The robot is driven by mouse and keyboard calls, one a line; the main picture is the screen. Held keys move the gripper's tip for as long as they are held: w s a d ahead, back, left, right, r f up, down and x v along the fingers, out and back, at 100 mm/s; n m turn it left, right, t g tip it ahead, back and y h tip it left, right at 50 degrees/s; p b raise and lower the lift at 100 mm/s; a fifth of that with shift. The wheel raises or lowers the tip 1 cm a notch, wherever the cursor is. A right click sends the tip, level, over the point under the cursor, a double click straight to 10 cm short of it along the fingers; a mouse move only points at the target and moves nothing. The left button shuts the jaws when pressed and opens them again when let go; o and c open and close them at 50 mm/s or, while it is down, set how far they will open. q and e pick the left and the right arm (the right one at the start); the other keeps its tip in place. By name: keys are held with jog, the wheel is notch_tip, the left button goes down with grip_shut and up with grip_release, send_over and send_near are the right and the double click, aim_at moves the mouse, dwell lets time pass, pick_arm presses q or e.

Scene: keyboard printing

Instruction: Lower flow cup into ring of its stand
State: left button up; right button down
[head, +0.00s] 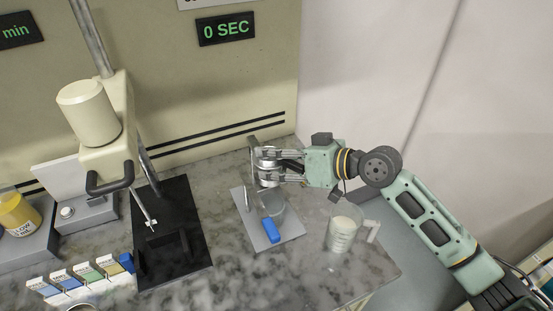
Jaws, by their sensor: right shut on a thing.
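My right gripper (280,167) comes in from the right and is shut on the flow cup (267,154), a small silvery metal cup. The fingers partly cover it. The cup is over the back part of its stand, whose flat grey base plate (291,228) lies on the marble bench. The stand's ring cannot be made out clearly behind the cup and fingers, so I cannot tell whether the cup touches it. A clear glass (272,204) stands on the plate below the cup. My left gripper is not in view.
A blue block (270,231) lies on the plate. A handled beaker (343,236) with whitish contents stands to the right, below my right arm. A mixer (90,115) with a black base stands to the left. Colored cards (85,277) stand at front left. The bench front centre is clear.

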jog(key=shift+f, duration=0.2)
jog(key=shift+r, duration=0.15)
jog(key=shift+r+p, duration=0.55)
jog(key=shift+r, duration=0.25)
dwell(0.5)
jog(key=shift+d+f, duration=0.1)
jog(key=shift+f, duration=0.1)
dwell(0.5)
jog(key=shift+f+b, duration=0.7)
jog(key=shift+f, duration=0.05)
